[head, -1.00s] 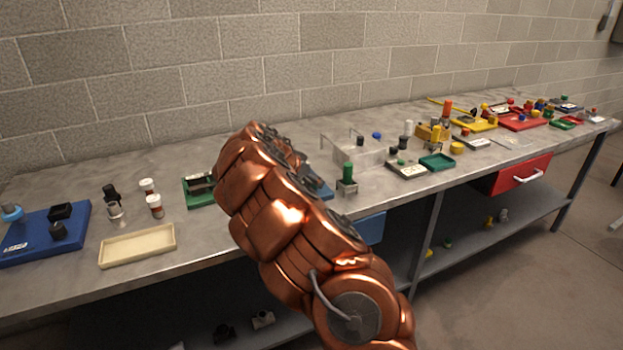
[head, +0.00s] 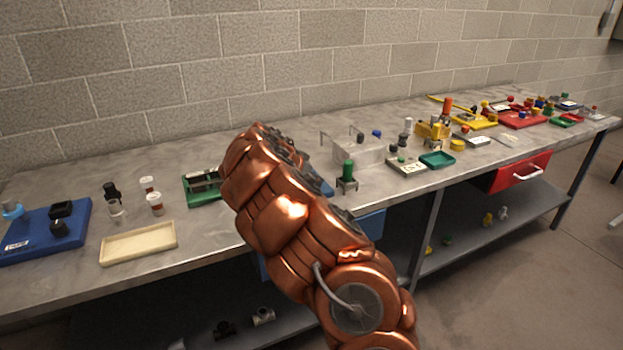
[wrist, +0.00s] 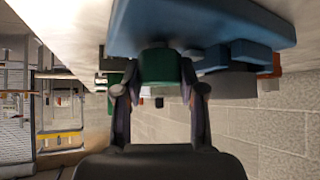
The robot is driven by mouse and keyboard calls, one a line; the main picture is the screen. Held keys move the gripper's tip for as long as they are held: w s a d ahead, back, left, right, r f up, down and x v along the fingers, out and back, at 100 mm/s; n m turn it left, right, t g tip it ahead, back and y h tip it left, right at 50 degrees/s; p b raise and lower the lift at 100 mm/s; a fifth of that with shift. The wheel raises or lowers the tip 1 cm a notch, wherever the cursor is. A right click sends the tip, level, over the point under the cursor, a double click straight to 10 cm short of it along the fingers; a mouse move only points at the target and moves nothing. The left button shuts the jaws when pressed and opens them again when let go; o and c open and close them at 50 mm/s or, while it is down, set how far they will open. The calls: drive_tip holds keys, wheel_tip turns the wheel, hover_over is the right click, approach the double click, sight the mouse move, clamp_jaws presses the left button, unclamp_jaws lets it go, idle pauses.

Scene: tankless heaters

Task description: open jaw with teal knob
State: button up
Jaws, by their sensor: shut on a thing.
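In the wrist view, my gripper (wrist: 160,88) has its two fingers on either side of a dark teal-green knob (wrist: 160,64) and is shut on it. The knob stands against a blue base (wrist: 200,25), shown upside down. Smaller blue blocks (wrist: 250,52) sit beside the knob on that base; whether a gap lies between them is too unclear to tell. In the head view, only a corner of a blue piece (head: 320,187) shows behind my copper arm.
A green tray (head: 204,196) lies just left of my arm, with a cream tray (head: 138,244) farther left. A grey fixture with a green-topped post (head: 347,172) and a clear box (head: 360,150) stand close on the right. The bench's front left has bare room.

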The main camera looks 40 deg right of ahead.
drive_tip(key=shift+c, duration=0.8)
